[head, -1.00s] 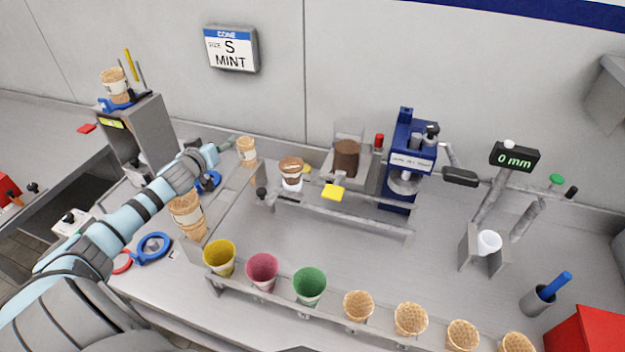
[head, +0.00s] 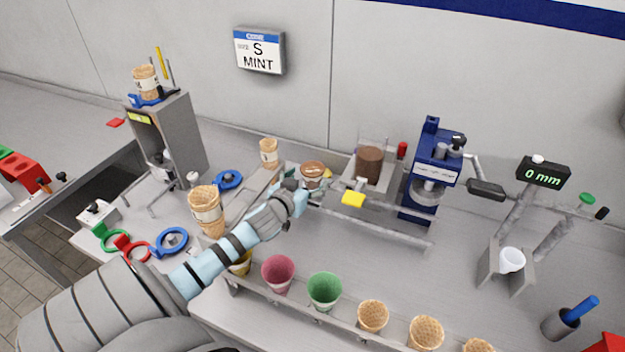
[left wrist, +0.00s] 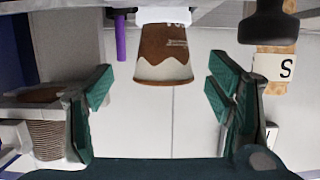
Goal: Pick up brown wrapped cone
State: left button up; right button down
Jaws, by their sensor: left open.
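The brown wrapped cone (head: 313,169), with a brown and white wrapper, sits in a holder at the left end of the metal rail. My left gripper (head: 310,188) is just in front of it in the head view and hides its lower part. In the left wrist view the cone (left wrist: 163,52) appears wide end down, beyond and between the open fingers of my left gripper (left wrist: 158,88). Neither finger appears to touch it. My right gripper is not in view.
A clear container of brown contents (head: 370,164) and a yellow block (head: 353,199) are right of the cone. A blue machine (head: 430,170) stands farther right. Pink (head: 279,272) and green (head: 324,290) cups line the front rack. A large wafer cone (head: 207,207) stands left.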

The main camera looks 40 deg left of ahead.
aim_at(313, 174)
pick_arm(q)
jog(key=x, duration=0.5)
jog(key=shift+a, duration=0.15)
jog(key=c, duration=0.8)
